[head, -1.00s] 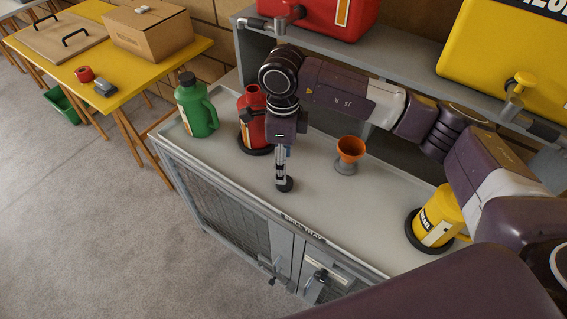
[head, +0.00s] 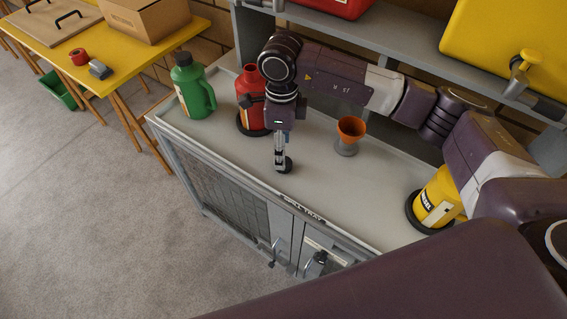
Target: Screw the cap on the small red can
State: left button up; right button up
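The small red can (head: 251,84) stands in a dark ring at the back left of the grey spill tray, partly hidden by my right arm. Its neck shows no cap. My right gripper (head: 281,162) points straight down to the right of and in front of the can, low over the tray. A small black round piece, apparently the cap (head: 288,166), is at its fingertips, on or just above the tray. The fingers are seen edge-on, so I cannot tell whether they grip it. My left gripper is not in view.
A green can (head: 194,94) with a black cap stands at the tray's left end. An orange funnel (head: 351,127) sits in a grey holder, and a yellow can (head: 437,198) stands right. A shelf (head: 408,49) runs behind. The tray's front middle (head: 325,190) is clear.

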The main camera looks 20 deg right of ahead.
notch_tip(320, 180, down, 5)
jog(key=shift+f+b, duration=0.15)
jog(key=shift+b, duration=1.05)
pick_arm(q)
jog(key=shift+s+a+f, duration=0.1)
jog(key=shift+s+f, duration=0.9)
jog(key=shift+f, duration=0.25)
pick_arm(e)
jog(key=shift+c, duration=0.3)
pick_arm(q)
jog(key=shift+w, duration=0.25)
pick_arm(e)
jog(key=c, duration=0.7)
